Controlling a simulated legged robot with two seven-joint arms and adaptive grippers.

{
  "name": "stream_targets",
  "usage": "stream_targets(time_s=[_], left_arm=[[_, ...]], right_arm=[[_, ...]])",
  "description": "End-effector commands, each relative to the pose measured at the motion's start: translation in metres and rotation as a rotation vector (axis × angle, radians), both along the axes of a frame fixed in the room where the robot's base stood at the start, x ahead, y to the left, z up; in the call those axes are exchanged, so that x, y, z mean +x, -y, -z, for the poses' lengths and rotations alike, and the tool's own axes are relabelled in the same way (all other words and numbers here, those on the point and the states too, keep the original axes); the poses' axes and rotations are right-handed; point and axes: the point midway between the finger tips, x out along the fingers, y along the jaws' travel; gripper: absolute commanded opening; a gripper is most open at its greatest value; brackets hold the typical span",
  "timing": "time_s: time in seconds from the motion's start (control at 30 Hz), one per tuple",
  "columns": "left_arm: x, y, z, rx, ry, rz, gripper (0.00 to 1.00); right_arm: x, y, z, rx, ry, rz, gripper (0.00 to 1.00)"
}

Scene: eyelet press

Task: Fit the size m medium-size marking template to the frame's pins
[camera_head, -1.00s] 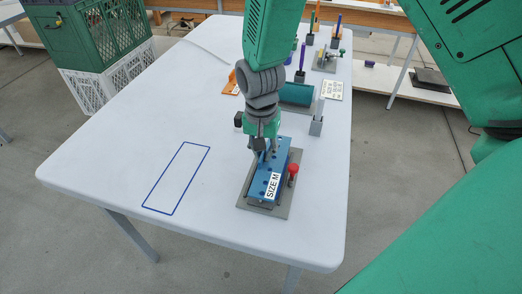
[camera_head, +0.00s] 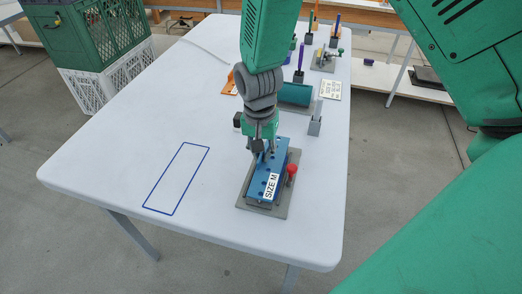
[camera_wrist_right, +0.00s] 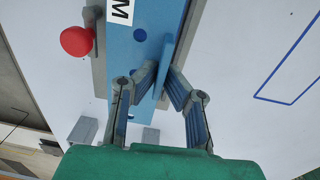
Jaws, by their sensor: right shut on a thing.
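The blue size M template (camera_head: 273,168), with a white "SIZE M" label and several holes, lies over the grey frame (camera_head: 245,192) near the table's right front. A red knob (camera_head: 291,169) stands at the frame's right side, and it shows at upper left in the right wrist view (camera_wrist_right: 77,41). My right gripper (camera_head: 264,152) is at the template's far end. In the wrist view its fingers (camera_wrist_right: 161,85) are shut on an upright blue strip of the template (camera_wrist_right: 167,67). I cannot tell whether the template sits down on the pins. My left gripper is not in view.
A blue outlined rectangle (camera_head: 177,179) marks bare table at left. Behind the frame are a grey block (camera_head: 315,126), a dark teal cylinder (camera_head: 295,94), a labelled card (camera_head: 331,90) and an orange piece (camera_head: 230,84). The left part of the white table (camera_head: 110,165) is clear.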

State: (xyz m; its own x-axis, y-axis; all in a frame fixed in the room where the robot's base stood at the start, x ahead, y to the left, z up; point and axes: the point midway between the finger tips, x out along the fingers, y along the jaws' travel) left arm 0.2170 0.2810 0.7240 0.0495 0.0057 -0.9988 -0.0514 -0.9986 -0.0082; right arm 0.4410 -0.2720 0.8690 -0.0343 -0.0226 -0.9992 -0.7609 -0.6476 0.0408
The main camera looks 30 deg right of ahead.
Motion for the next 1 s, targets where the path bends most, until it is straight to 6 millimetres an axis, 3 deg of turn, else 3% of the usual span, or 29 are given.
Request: stream_targets(time_s=[1.0], left_arm=[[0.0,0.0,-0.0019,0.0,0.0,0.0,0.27]], right_arm=[[-0.0002,-0.0002,0.0084,-0.001,-0.001,-0.001,0.0]])
